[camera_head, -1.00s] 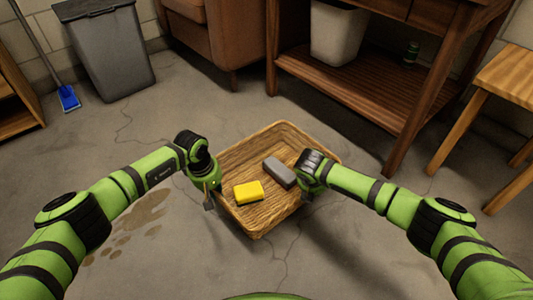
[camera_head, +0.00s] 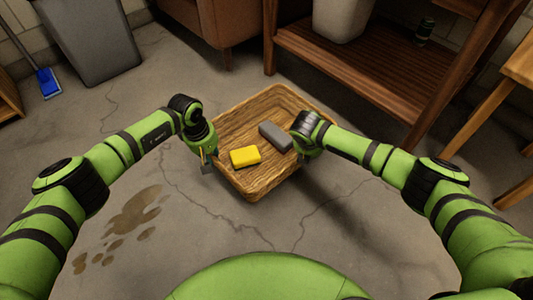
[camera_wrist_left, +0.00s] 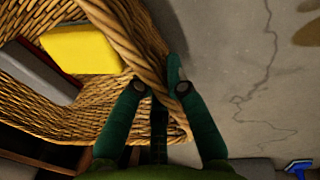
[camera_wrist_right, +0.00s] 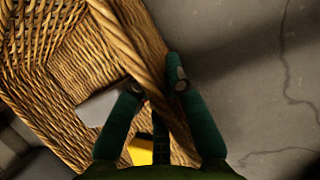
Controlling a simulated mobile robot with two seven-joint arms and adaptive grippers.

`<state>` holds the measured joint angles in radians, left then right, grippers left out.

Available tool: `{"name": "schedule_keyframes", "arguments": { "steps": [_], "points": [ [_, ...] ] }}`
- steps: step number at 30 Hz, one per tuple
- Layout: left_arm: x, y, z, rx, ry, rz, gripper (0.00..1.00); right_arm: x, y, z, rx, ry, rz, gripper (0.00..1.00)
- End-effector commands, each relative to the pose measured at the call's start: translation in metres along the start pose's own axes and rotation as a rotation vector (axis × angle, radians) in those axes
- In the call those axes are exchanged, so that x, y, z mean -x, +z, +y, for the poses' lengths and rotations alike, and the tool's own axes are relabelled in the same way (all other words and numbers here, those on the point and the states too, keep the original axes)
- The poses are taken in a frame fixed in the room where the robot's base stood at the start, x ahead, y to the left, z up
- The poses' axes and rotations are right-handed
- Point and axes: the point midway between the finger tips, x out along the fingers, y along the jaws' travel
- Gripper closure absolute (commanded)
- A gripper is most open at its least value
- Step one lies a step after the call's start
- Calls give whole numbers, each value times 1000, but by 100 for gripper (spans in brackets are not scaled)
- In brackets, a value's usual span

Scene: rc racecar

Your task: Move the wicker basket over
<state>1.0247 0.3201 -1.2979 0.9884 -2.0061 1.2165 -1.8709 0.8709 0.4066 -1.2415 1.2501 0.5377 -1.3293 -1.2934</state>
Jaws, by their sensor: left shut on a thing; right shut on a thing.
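The wicker basket (camera_head: 262,188) is a brown woven tray-like basket, held between my two arms in the head view. A yellow sponge (camera_head: 245,156) and a grey block (camera_head: 275,136) lie inside it. My left gripper (camera_head: 206,165) is shut on the basket's left rim; the left wrist view shows its fingers (camera_wrist_left: 160,88) on either side of the braided rim. My right gripper (camera_head: 302,152) is shut on the right rim; the right wrist view shows its fingers (camera_wrist_right: 158,88) around it. Whether the basket touches the floor is hard to tell; a shadow lies to its right.
A wooden shelf table (camera_head: 350,75) with a white bin (camera_head: 342,18) stands behind at right, and a wooden stool (camera_head: 515,70) at far right. A grey trash can (camera_head: 93,45) and blue broom (camera_head: 47,82) are at back left. Brown stains (camera_head: 135,212) mark the open floor at front left.

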Motion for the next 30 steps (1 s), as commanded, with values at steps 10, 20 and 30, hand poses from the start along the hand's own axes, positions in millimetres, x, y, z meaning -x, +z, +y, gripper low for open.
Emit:
{"name": "schedule_keyframes", "arguments": {
  "steps": [10,20,30],
  "points": [
    [-8,-2,-3,2,-4,4,100,-9,0,-2,-2,-4,-6,100],
    [-27,-2,-6,3,-4,2,100,-26,-8,-5,-2,-5,-6,100],
    [-40,-2,-8,2,-4,2,63,-38,-13,-8,-2,-4,-5,63]
  ]
}}
